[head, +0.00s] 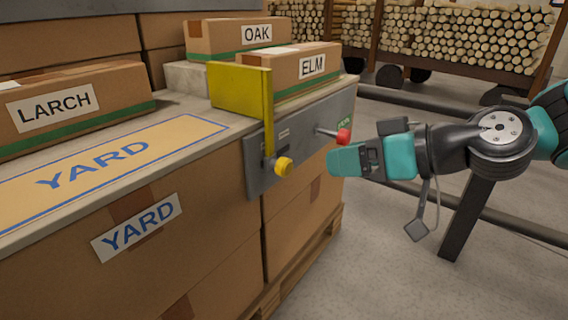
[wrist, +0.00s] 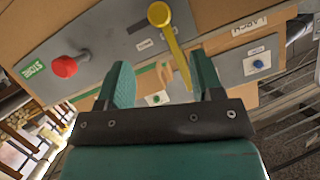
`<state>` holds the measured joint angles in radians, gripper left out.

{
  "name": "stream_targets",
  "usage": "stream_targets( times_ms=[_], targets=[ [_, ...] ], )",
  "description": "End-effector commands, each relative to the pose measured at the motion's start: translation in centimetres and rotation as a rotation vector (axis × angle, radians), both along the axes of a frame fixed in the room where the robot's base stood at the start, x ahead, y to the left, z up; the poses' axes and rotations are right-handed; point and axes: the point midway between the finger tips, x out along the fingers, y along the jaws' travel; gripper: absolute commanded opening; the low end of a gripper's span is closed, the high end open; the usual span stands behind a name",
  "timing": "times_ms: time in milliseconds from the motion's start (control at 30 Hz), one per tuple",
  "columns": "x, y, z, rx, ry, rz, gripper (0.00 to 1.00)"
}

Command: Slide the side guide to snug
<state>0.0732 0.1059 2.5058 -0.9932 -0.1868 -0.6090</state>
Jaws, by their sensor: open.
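The yellow side guide (head: 240,86) is an upright plate at the box-top edge, with a bar running down the grey panel (head: 306,133) to a round yellow knob (head: 283,167). In the wrist view the yellow knob (wrist: 158,13) and its bar (wrist: 177,52) appear above and between my fingers. My gripper (head: 340,160) is in front of the panel, to the right of the yellow knob and just below the red knob (head: 343,135). In the wrist view my gripper (wrist: 163,80) has its fingers spread apart with nothing held.
The red knob on a short rod (wrist: 65,67) sticks out from the panel. A blue knob (wrist: 258,63) is on another plate. Boxes marked LARCH (head: 75,106), OAK (head: 232,38) and ELM (head: 308,68) stand on top. Open floor (head: 400,250) lies at right.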

Motion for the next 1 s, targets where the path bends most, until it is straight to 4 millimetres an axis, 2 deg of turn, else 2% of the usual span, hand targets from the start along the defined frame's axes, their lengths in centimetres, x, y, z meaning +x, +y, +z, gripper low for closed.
stream_targets(
  times_ms=[33,100,567,633,800,1000],
  targets=[
    [0.4,1.1,-0.5,0.000,0.002,0.010,0.60],
    [0.7,1.1,0.3,0.005,0.007,0.006,0.60],
    [1.6,2.9,-0.8,-0.001,0.010,0.000,0.60],
    [2.6,4.5,-1.9,-0.003,0.004,0.007,0.60],
    [4.3,7.2,-3.2,-0.002,0.001,0.004,0.60],
    [5.6,9.2,-4.2,-0.001,0.001,0.003,0.60]
  ],
)
